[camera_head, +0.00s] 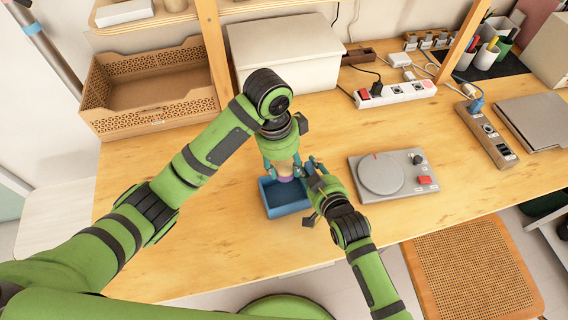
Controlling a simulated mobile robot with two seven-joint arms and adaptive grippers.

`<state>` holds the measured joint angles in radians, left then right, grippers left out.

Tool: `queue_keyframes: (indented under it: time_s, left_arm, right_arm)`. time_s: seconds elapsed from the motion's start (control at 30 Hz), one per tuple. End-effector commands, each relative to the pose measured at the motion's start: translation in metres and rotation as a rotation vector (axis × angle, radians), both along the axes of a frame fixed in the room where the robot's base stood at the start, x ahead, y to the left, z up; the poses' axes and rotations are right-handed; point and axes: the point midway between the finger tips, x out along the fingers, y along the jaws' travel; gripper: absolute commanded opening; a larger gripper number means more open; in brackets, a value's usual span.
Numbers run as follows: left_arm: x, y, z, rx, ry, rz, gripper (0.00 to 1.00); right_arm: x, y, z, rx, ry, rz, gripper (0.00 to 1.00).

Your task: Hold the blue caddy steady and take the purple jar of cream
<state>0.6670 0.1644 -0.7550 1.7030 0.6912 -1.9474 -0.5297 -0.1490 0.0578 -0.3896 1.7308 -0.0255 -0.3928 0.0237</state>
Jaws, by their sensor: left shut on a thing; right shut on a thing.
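The blue caddy (288,209) sits on the wooden table near its front edge. The purple jar of cream (286,179) shows as a small purple patch at the caddy's back; most of it is hidden. My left gripper (284,170) reaches down from above with its fingers around the jar and is shut on it. I cannot tell whether the jar still touches the caddy floor. My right gripper (309,190) is at the caddy's right side, shut on its wall; the exact contact is partly hidden.
A turntable-like device (381,174) stands right of my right gripper. A white box (285,55) and a tan perforated crate (150,88) stand behind. Power strips (396,93) and a grey laptop-like slab (535,120) lie farther right. Table left of the caddy is clear.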

Motion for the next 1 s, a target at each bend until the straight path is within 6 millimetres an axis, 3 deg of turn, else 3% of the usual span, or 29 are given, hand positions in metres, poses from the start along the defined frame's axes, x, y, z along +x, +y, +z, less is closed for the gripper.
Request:
queue_keyframes:
  time_s: [0.03, 0.07, 0.1, 0.13, 0.57, 1.0]
  left_arm:
    - [0.0, 0.0, 0.0, -0.001, 0.0, 0.0, 0.1]
    - [0.0, 0.0, 0.0, -0.001, 0.0, 0.0, 0.1]
    - [0.0, 0.0, 0.0, -0.001, 0.0, 0.0, 0.1]
    - [0.0, 0.0, 0.0, -0.001, 0.0, -0.001, 0.1]
    - [0.0, 0.0, 0.0, -0.001, 0.0, -0.001, 0.1]
    - [0.0, 0.0, 0.0, -0.001, 0.0, -0.001, 0.1]
  right_arm:
    - [0.0, 0.0, -0.001, 0.0, 0.002, 0.0, 0.0]
    - [0.0, 0.0, -0.001, 0.0, 0.002, 0.0, 0.36]
    - [0.0, 0.0, -0.001, 0.0, 0.002, 0.0, 0.52]
    - [0.0, 0.0, -0.001, 0.0, 0.001, 0.0, 0.56]
    - [-0.007, -0.003, 0.002, 0.0, 0.001, 0.0, 0.56]
    - [-0.079, -0.032, 0.034, -0.001, 0.003, 0.001, 0.56]
